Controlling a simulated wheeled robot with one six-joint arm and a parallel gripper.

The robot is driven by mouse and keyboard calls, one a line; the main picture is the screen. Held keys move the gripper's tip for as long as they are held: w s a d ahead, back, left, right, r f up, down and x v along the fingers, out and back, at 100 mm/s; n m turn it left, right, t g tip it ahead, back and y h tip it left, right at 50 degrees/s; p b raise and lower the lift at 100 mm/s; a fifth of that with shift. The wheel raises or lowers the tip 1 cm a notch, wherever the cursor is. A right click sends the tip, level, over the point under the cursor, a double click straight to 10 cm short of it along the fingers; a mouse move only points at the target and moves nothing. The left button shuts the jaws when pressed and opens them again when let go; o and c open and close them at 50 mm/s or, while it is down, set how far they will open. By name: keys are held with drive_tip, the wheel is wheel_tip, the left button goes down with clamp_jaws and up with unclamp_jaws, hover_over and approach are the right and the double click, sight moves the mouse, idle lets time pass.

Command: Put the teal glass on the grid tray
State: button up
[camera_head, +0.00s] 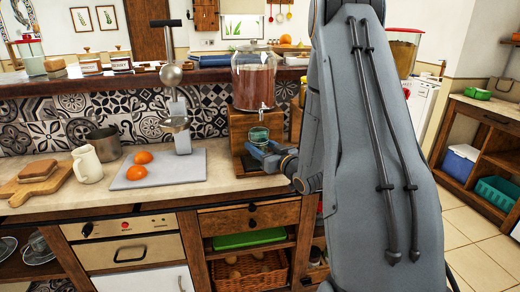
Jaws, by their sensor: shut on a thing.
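The teal glass (259,134) is upright in front of the wooden stand of a drink dispenser (254,82), just below its tap. My gripper (266,151) is shut on the glass from the front right, and its fingers hide the glass's lower part. I cannot make out the grid tray; the low part of the stand, behind and below the glass, is mostly covered by my gripper. I cannot tell whether the glass touches anything beneath it.
A grey board (190,169) with two oranges and a metal press (178,122) stands left of the dispenser. A cream jug (87,164), a metal pot (104,143) and a bread board (36,186) are further left. A raised ledge (120,79) runs behind. My arm hides the counter's right part.

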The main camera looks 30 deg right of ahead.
drive_tip(key=shift+f, duration=0.8)
drive_tip(key=shift+f, duration=0.2)
drive_tip(key=o, duration=1.3)
drive_tip(key=shift+r, duration=0.1)
drive_tip(key=shift+r, duration=0.15)
drive_tip(key=s, duration=0.4)
drive_tip(key=s+d+b, duration=0.1)
drive_tip(key=s, duration=0.7)
drive_tip(key=shift+d, duration=0.15)
